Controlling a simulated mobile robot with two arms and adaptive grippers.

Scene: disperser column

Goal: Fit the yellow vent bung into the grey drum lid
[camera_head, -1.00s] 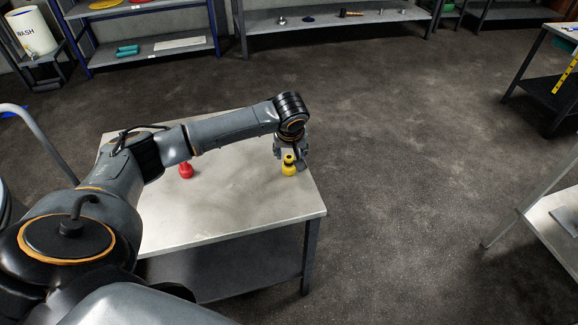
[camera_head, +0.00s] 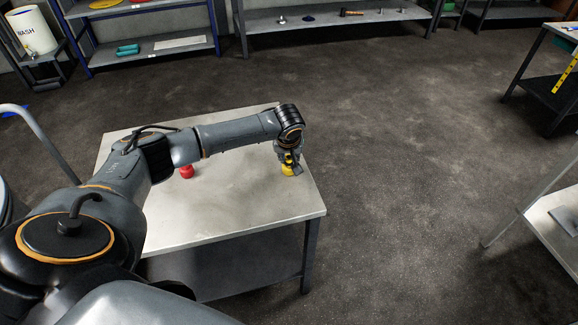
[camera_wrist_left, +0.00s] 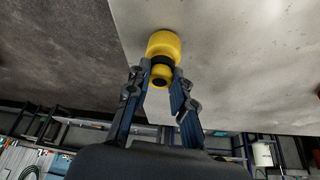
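The yellow vent bung (camera_head: 287,170) stands upright near the right edge of the metal table, with its wide base on the top. My left gripper (camera_head: 291,160) is lowered over it from above. In the left wrist view the fingers (camera_wrist_left: 160,73) straddle the narrow upper part of the bung (camera_wrist_left: 163,44), one on each side. They look open, with small gaps beside the knob, though contact at the tips is hard to judge. I cannot make out the grey drum lid in either view. My right gripper is not in view.
A red bung (camera_head: 187,172) stands on the same table (camera_head: 228,205), partly behind my left arm. The table's front area is clear. Shelves (camera_head: 330,22) line the back, a steel table (camera_head: 560,212) stands at right, and open floor lies between.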

